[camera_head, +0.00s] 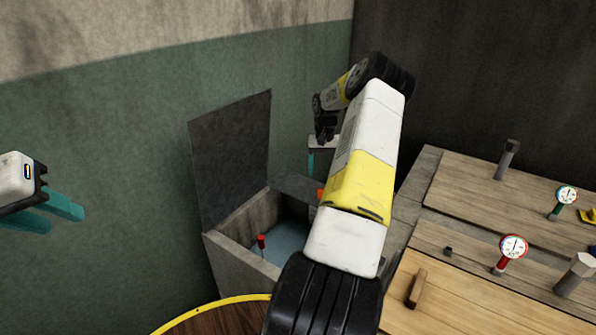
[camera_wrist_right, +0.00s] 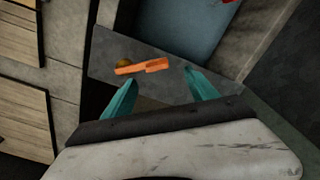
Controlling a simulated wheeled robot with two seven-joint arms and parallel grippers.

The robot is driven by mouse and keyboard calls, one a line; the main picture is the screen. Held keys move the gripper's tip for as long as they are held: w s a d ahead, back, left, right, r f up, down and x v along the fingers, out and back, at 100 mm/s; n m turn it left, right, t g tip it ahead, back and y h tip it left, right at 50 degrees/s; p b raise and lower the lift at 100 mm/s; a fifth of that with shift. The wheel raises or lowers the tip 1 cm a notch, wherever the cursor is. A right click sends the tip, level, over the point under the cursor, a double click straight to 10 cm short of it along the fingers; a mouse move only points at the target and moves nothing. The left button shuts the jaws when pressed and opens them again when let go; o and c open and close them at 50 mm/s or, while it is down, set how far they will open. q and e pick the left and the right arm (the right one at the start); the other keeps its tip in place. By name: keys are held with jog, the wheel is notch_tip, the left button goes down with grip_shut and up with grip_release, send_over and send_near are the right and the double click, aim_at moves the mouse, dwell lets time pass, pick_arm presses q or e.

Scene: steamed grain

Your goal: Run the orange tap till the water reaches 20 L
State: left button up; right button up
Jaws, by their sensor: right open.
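The orange tap (camera_wrist_right: 143,67) shows in the right wrist view as an orange lever with a brass-coloured end, on a grey slab. In the head view only a bit of the orange tap (camera_head: 320,191) shows beside my right arm. The stone tank (camera_head: 238,258) holds bluish water (camera_head: 284,239), with a red-topped marker (camera_head: 261,242) in it; no litre reading is legible. My right gripper (camera_wrist_right: 161,88) is open, its teal fingers either side of the lever's near side; contact cannot be told. My left gripper (camera_head: 62,218) is open and empty at the far left, away from the tank.
A raised dark lid (camera_head: 230,155) stands behind the tank against the wall. At right, wooden covers (camera_head: 470,199) carry a red gauge (camera_head: 513,247), a green gauge (camera_head: 566,195) and grey posts. A round yellow-rimmed wooden top (camera_head: 208,318) is in front. My right arm hides part of the tank.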

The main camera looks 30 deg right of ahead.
jog(key=shift+d+f, duration=0.3)
jog(key=shift+f, duration=0.2)
jog(key=shift+d+f, duration=0.25)
jog(key=shift+f, duration=0.2)
notch_tip(320, 180, down, 7)
jog(key=shift+c, duration=0.2)
grip_shut()
